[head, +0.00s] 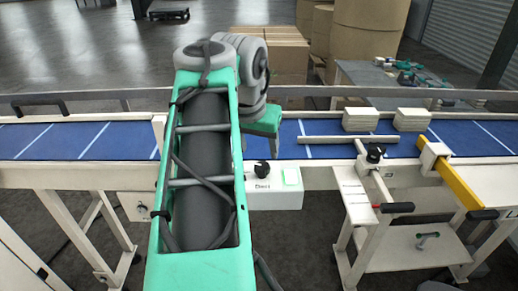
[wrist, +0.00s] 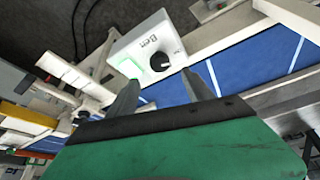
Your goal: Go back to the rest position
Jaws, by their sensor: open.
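My gripper shows in the wrist view (wrist: 165,88) as two grey fingers standing apart, with nothing between them that they hold. In the head view my green and grey arm reaches forward, and its end hangs over the blue conveyor belt (head: 85,141), just behind the control box. The white control box (head: 275,199) has a black knob (head: 263,168) and a pale green button (head: 291,176). In the wrist view the box (wrist: 143,45) and its knob (wrist: 160,62) lie beyond the fingertips, apart from them as far as I can tell. My arm hides part of the belt.
Cream stacks (head: 360,120) and a long pale bar (head: 348,140) lie on the belt to the right. A yellow bar (head: 456,182) and a white side stand (head: 400,225) are at the front right. Cardboard boxes (head: 280,55) and large brown rolls (head: 368,40) stand behind.

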